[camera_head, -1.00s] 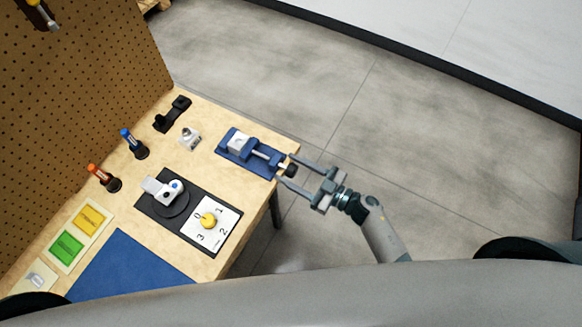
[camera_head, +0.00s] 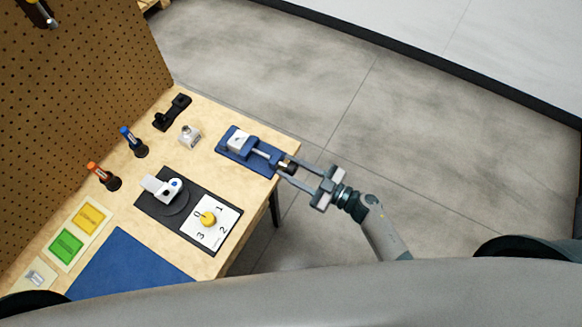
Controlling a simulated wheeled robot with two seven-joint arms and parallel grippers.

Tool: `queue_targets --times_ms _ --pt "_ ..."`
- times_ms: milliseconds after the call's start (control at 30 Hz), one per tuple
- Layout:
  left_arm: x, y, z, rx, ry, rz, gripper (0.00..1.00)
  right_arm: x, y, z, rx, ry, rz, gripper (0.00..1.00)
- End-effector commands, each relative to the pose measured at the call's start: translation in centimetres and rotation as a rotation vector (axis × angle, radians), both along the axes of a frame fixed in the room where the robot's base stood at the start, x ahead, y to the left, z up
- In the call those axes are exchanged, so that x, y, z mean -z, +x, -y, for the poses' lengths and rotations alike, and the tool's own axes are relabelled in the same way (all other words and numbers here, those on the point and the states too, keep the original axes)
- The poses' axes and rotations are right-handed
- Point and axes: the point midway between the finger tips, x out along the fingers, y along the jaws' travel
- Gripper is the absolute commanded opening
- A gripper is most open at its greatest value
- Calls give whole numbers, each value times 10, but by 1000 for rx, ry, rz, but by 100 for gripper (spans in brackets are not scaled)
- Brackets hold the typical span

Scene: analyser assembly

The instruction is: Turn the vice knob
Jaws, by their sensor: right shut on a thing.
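The blue vice (camera_head: 236,152) sits near the right end of the wooden table, with a grey block (camera_head: 238,142) between its jaws. Its dark knob (camera_head: 287,164) is at the end of the screw, at the table's right edge. My right gripper (camera_head: 286,167) comes in from the lower right and is shut on the knob, one finger on each side. My left gripper is not in view.
A small grey part (camera_head: 189,133), a black stand (camera_head: 172,113) and blue and orange tools stand farther back. Open floor lies to the right.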

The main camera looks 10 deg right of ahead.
Motion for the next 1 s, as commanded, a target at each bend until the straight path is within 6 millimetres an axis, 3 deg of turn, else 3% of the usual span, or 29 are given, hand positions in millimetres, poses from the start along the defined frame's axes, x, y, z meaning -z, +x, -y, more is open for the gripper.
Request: queue_targets --times_ms 600,1000 --pt "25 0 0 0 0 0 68 3 -1 0 -1 -249 341 10" --pt "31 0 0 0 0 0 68 1 -1 0 -1 -319 438 10"
